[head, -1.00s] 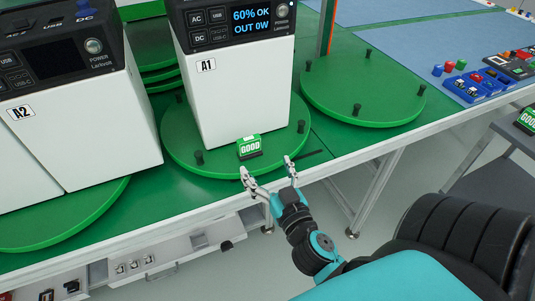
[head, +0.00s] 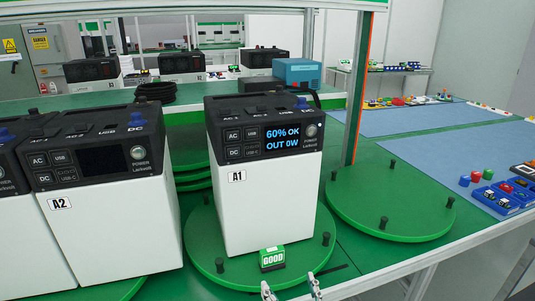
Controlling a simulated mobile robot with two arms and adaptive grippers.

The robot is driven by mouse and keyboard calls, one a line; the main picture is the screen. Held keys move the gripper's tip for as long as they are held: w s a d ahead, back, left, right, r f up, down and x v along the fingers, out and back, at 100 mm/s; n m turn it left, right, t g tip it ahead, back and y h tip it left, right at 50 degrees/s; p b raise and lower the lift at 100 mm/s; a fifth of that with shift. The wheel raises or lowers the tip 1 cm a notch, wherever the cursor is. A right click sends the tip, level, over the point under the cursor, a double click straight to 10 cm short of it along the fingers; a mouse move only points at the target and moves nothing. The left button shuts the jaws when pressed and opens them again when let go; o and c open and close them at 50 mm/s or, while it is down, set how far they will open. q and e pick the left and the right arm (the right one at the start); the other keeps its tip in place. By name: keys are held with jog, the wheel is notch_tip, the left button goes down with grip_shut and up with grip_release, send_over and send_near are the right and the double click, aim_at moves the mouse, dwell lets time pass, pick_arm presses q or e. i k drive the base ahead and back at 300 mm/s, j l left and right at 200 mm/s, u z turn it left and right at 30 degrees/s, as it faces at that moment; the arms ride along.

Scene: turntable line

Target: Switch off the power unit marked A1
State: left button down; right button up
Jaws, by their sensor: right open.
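The power unit A1 (head: 265,210) is a white box with a black top, standing upright on a green turntable (head: 205,240). Its screen (head: 282,139) is lit and reads "60% OK OUT 0W". A round power button (head: 311,131) sits at the right of the screen, with AC, USB, DC and USB-C buttons at the left. My right gripper (head: 290,291) is at the bottom edge, in front of the turntable and below the unit, with its two fingers apart and empty. It is apart from the unit. My left gripper is not in view.
The power unit A2 (head: 110,225) stands left with a dark screen. A green "GOOD" sign (head: 272,259) stands before A1. An empty turntable (head: 390,205) with pegs is right, beside an orange-edged post (head: 354,95). Blue mats (head: 430,118) and small parts lie farther right.

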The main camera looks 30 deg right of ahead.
aim_at(312, 129)
jog(key=z, duration=1.25)
